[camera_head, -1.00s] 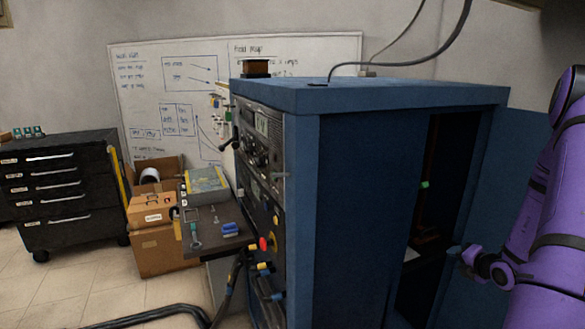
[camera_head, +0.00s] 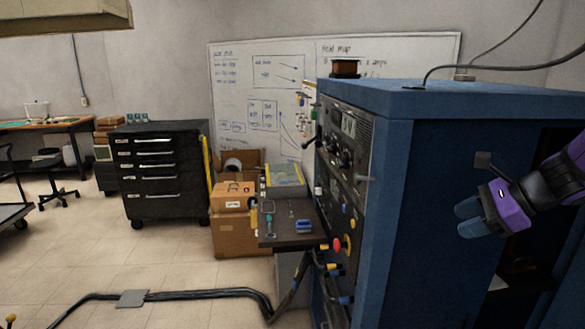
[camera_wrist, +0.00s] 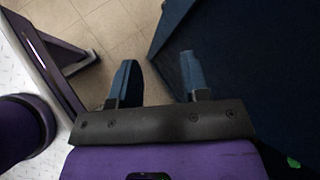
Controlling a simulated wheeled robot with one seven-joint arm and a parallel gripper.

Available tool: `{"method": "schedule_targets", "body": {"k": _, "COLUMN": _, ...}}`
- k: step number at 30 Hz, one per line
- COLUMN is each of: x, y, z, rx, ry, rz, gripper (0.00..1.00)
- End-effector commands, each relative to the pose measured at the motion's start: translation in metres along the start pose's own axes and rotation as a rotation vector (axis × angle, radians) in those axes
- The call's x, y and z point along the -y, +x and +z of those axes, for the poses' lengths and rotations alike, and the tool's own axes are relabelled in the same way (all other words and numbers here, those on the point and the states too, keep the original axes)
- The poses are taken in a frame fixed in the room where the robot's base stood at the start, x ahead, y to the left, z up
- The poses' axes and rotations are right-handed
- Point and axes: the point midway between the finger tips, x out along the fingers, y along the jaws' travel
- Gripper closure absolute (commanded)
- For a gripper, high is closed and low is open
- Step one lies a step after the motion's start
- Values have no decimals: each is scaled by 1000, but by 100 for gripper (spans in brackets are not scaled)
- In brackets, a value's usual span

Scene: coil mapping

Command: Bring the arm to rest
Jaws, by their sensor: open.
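My purple arm comes in from the right edge of the head view. My gripper (camera_head: 468,222) is in front of the side of the blue cabinet (camera_head: 405,200), pointing left and slightly down. In the wrist view my gripper (camera_wrist: 160,82) has its two blue fingers apart with nothing between them. Floor tiles show past the fingers, and the dark blue cabinet side (camera_wrist: 235,60) fills the right part of that view. I cannot tell how small the gap between gripper and cabinet is.
A shelf (camera_head: 290,240) with small tools juts from the cabinet's panel. Cardboard boxes (camera_head: 240,235) and a black drawer cabinet (camera_head: 160,200) stand left of it. A thick cable (camera_head: 200,297) crosses the floor. Open tiled floor (camera_head: 110,255) lies at the left.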

Motion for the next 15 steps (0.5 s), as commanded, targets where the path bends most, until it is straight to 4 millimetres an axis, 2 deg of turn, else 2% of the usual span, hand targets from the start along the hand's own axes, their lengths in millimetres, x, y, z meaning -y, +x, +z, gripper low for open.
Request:
{"method": "schedule_targets", "body": {"k": 1, "x": -12, "y": -3, "z": 16, "rx": -26, "ry": -119, "rz": 34, "gripper": 58}}
{"method": "schedule_targets", "body": {"k": 6, "x": -52, "y": -16, "z": 51, "rx": -116, "ry": -502, "rz": 152, "gripper": 58}}
{"method": "schedule_targets", "body": {"k": 15, "x": -112, "y": -52, "z": 84, "rx": -287, "ry": -1168, "rz": 330, "gripper": 58}}
